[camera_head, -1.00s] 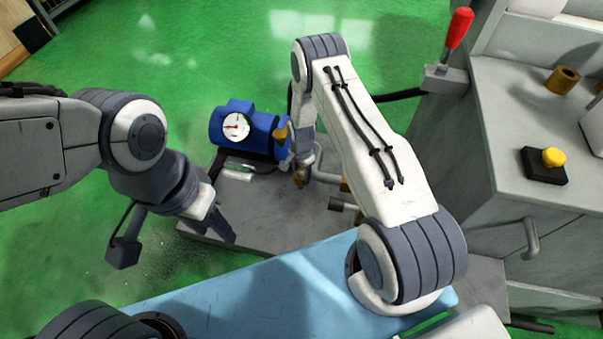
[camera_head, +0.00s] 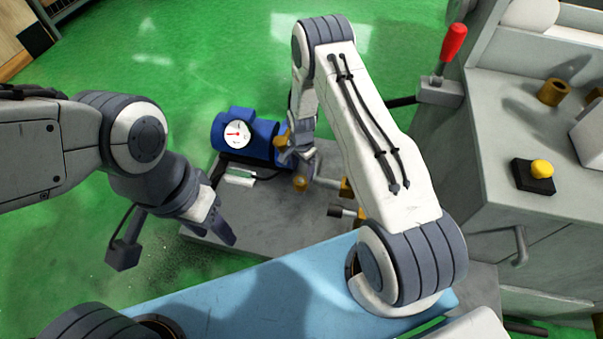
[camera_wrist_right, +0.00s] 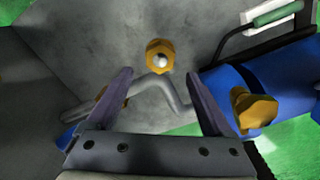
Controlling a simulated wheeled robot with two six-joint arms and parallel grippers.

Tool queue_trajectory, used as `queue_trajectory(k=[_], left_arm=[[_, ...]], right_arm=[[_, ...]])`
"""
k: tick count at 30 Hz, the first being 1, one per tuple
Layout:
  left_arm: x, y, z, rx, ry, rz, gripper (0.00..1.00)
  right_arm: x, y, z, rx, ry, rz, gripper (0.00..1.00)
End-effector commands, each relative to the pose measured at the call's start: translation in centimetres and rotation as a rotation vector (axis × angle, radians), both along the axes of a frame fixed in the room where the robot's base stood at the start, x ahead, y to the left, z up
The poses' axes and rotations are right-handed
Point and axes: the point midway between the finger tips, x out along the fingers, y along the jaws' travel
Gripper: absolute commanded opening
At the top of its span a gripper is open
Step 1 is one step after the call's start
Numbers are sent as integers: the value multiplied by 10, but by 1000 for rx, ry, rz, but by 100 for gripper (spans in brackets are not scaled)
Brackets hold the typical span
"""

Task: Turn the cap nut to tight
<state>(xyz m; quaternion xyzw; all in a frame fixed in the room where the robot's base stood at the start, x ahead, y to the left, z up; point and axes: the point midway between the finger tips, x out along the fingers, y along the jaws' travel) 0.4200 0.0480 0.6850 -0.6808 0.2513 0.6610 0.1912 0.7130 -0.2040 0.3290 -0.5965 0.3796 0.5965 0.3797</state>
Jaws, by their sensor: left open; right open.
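Several brass hex fittings are in view, and I cannot tell for certain which is the cap nut. Another brass hex piece (camera_wrist_right: 254,110) is on the blue pump body, right of the right finger. A third is partly hidden behind the left finger. My right gripper (camera_wrist_right: 163,73) is open and empty, above a bent grey pipe. My left gripper (camera_head: 224,222) is open and empty over the plate's left part.
A blue pump (camera_head: 245,137) with a white dial gauge (camera_head: 237,134) sits at the plate's back. The grey plate (camera_head: 265,222) has bare room in front. A grey machine cabinet (camera_head: 500,200) with a red-handled lever (camera_head: 453,42) stands at right. A blue surface (camera_head: 260,295) lies in front.

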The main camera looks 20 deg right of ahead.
Motion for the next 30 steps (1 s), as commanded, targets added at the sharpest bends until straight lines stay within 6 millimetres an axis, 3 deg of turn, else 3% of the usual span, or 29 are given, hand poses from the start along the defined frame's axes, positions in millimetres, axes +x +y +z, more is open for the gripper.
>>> queue_trajectory(k=[3, 7, 26, 30], left_arm=[[0, 0, 10, 0, 0, 0, 50], [0, 0, 13, 0, 0, 0, 50], [0, 0, 13, 0, 0, 0, 50], [0, 0, 13, 0, 0, 0, 50]], right_arm=[[0, 0, 23, 0, -1, 0, 85], [0, 0, 34, 0, 1, 0, 85], [0, 1, 38, 0, 0, 4, 85], [2, 19, 66, 1, -9, 91, 85]])
